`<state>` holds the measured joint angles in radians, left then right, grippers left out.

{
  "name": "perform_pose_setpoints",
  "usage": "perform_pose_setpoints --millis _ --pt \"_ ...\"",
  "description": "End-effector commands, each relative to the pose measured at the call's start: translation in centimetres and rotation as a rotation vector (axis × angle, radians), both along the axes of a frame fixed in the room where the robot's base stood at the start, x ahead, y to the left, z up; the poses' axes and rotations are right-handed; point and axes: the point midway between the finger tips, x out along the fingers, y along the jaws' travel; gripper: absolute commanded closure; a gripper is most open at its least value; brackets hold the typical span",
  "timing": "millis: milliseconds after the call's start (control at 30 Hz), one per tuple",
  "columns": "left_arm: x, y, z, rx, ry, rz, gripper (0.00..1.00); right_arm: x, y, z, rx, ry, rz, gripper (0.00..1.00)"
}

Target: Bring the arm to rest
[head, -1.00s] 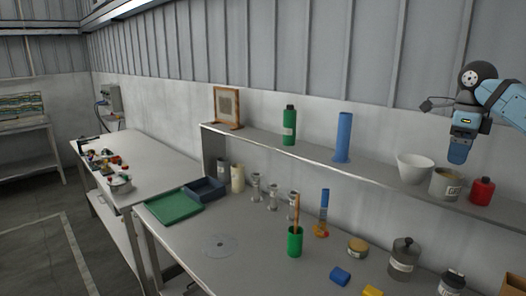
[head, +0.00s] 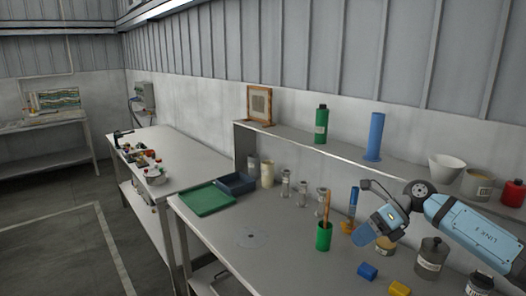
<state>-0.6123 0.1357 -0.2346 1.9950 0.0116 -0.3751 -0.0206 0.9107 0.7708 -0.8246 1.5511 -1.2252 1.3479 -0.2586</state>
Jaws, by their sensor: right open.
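My right arm comes in from the right edge of the head view. Its gripper (head: 378,229) hangs low over the right part of the grey bench (head: 215,233), in front of the shelf. It is open, and I see nothing held in it. It overlaps part of a small tan-lidded tin (head: 385,246) in the picture; whether they touch I cannot tell. A blue cylinder on an orange base (head: 353,203) stands just left of it. My left gripper is not in view.
A green cup with a stick (head: 323,237), a blue block (head: 367,271), a yellow block (head: 399,288) and a grey lidded jar (head: 431,258) stand close by. The shelf (head: 300,143) above holds a green bottle (head: 321,125), a blue cylinder (head: 375,137) and a white bowl (head: 446,167). The bench's left front is mostly clear.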

Motion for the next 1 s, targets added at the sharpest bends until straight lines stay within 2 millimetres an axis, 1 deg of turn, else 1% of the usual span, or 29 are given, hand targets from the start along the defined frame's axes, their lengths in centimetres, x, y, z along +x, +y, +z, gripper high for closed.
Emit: perform_pose_setpoints --millis 33,100,200,300,400,467,567,667,767,800,867,900,967,1000 --pt "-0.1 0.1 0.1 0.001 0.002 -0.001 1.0 -1.3 2.8 -1.7 0.114 0.052 -0.02 0.0" --pt "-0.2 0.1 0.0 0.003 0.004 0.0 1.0 -2.6 5.9 -3.0 0.272 0.12 -0.068 0.0" --pt "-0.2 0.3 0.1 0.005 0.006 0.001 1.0 -4.4 9.3 -4.4 0.489 0.239 -0.165 0.0" --pt "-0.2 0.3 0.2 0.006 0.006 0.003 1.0 -6.0 11.5 -5.6 0.692 0.377 -0.29 0.0" --pt "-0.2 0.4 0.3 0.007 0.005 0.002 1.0 -7.3 12.7 -7.0 0.877 0.536 -0.442 0.0" --pt "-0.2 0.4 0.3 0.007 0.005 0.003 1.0 -8.0 12.8 -8.2 0.977 0.638 -0.546 0.0" --pt "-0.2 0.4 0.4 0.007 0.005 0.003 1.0 -9.3 12.4 -10.6 1.126 0.816 -0.735 0.0" --pt "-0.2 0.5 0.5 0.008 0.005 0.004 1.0 -10.9 11.4 -13.7 1.249 1.006 -0.946 0.0" --pt "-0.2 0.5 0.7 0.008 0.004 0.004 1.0 -13.3 10.0 -17.6 1.342 1.2 -1.176 0.0" --pt "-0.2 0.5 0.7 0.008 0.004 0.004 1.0 -14.5 9.3 -19.3 1.372 1.281 -1.272 0.0" --pt "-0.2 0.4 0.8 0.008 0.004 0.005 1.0 -16.7 8.4 -21.9 1.404 1.402 -1.42 0.0" --pt "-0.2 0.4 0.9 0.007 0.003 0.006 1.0 -18.3 7.8 -23.6 1.419 1.478 -1.518 0.0" --pt "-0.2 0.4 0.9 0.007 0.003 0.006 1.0 -20.8 7.0 -26.0 1.431 1.59 -1.659 0.0" --pt "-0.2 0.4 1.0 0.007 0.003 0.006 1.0 -22.6 6.5 -27.5 1.432 1.657 -1.746 0.0"
